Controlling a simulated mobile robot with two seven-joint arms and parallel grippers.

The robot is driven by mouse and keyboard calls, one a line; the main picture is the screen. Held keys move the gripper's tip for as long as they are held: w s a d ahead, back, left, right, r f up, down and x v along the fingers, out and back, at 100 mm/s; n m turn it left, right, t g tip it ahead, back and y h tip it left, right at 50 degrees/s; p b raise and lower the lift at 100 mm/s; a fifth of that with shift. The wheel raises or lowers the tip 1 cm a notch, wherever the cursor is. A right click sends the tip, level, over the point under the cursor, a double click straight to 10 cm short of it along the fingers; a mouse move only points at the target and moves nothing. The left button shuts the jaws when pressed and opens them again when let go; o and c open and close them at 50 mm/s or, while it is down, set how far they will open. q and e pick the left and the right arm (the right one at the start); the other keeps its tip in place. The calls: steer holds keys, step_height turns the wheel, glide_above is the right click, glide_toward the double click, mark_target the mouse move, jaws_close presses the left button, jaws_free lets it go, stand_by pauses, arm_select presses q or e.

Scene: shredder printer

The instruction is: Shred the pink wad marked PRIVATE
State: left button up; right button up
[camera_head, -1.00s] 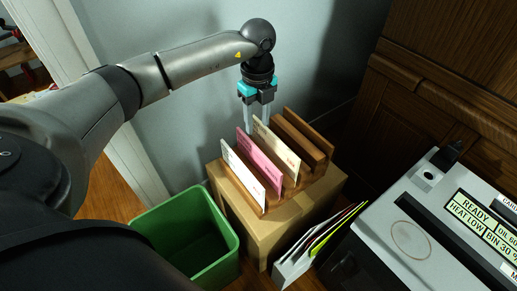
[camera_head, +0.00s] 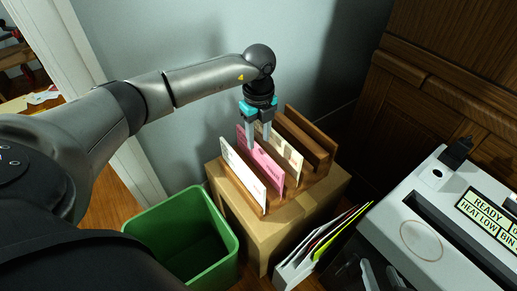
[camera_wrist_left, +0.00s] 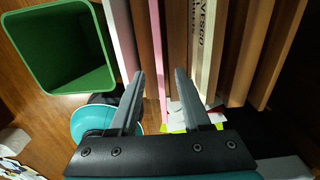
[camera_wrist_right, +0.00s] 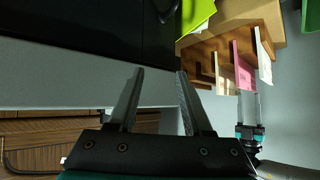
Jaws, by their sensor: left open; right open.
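The pink wad (camera_head: 268,172) stands upright in a slot of the wooden rack (camera_head: 318,155), between a white wad (camera_head: 240,172) and a cream wad (camera_head: 290,162). Its marking is too small to read. My left gripper (camera_head: 258,146) is open over the rack, fingers down at the pink wad's top edge. In the left wrist view the pink wad (camera_wrist_left: 157,45) runs between the open fingers (camera_wrist_left: 160,73); contact cannot be told. The shredder machine (camera_head: 402,215) stands at the right. My right gripper (camera_wrist_right: 157,74) is open and empty, near the machine.
The rack stands on a cardboard box (camera_head: 258,235). A green bin (camera_head: 150,220) is left of the box. A white holder with several coloured papers (camera_head: 325,240) stands between the box and the machine. The machine's panel (camera_head: 485,218) reads READY and HEAT LOW. A dark wooden cabinet (camera_head: 450,80) is behind.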

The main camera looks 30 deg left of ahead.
arm_select(q)
steer(key=shift+f+b, duration=1.1)
steer(key=shift+f, duration=1.15)
arm_select(e)
steer(key=shift+w+a+r+t+y, duration=0.1)
steer(key=shift+a+r+t+y, duration=0.25)
steer(key=shift+a+t, duration=0.35)
steer(key=shift+w+a+r+t+y, duration=0.15)
steer(key=shift+a+r+t+y, duration=0.2)
steer(key=shift+a+t, duration=0.35)
steer(key=shift+w+a+r+t+y, duration=0.1)
steer(key=shift+a+r+t+y, duration=0.25)
steer(key=shift+a+t, duration=0.35)
steer(key=shift+d, duration=0.1)
arm_select(q)
steer(key=shift+c, duration=0.4)
jaws_close()
steer(key=shift+r, duration=0.1)
arm_select(e)
steer(key=shift+f, duration=0.1)
arm_select(q)
steer(key=shift+r+p, duration=0.95)
steer(key=shift+p, duration=0.15)
arm_select(e)
steer(key=shift+r, duration=1.15)
